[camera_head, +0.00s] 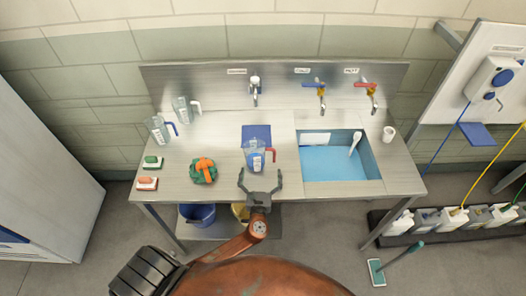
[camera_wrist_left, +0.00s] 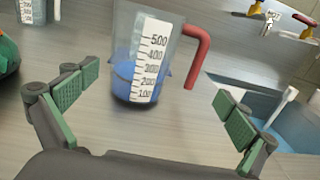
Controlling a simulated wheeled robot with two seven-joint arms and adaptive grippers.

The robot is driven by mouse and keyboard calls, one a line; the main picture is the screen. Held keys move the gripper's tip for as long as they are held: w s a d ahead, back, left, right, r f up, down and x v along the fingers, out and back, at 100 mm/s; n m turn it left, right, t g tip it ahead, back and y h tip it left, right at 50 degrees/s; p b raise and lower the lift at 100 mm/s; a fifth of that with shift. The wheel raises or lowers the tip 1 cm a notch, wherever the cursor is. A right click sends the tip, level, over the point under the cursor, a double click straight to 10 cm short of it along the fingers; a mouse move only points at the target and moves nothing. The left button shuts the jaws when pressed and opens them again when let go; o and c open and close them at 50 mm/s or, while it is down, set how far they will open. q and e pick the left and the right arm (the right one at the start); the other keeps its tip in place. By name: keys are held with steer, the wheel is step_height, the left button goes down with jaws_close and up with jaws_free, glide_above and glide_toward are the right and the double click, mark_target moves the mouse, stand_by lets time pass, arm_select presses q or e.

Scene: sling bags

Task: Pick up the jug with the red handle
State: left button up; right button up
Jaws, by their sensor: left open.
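The jug with the red handle (camera_head: 254,155) stands on the steel counter, at the front edge of a blue mat (camera_head: 257,132). It is clear, with a white measuring scale and blue in its lower part. In the left wrist view the jug (camera_wrist_left: 140,60) is upright ahead of my gripper, its red handle (camera_wrist_left: 197,55) to the right. My left gripper (camera_head: 260,178) is open and empty, just in front of the jug and apart from it. In the left wrist view its spread fingers (camera_wrist_left: 155,108) lie either side of the jug's base. My right gripper is not in view.
A blue-handled jug (camera_head: 159,129) and another jug (camera_head: 182,110) stand at the back left.

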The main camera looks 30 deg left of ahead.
mark_target(260, 163)
arm_select(q)
steer(key=x, duration=0.3)
steer(key=shift+w+a+r, duration=0.2)
steer(key=shift+w+a, duration=0.05)
steer(key=shift+a, duration=0.1)
steer(key=x, duration=0.3)
steer(key=shift+w+a+f+p, duration=0.1)
steer(key=shift+w+p, duration=0.15)
steer(key=shift+p, duration=0.1)
steer(key=c, duration=1)
steer(key=shift+c, duration=0.5)
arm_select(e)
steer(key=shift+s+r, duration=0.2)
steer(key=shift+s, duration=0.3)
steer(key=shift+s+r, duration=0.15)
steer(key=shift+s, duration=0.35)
arm_select(q)
steer(key=shift+r, duration=0.2)
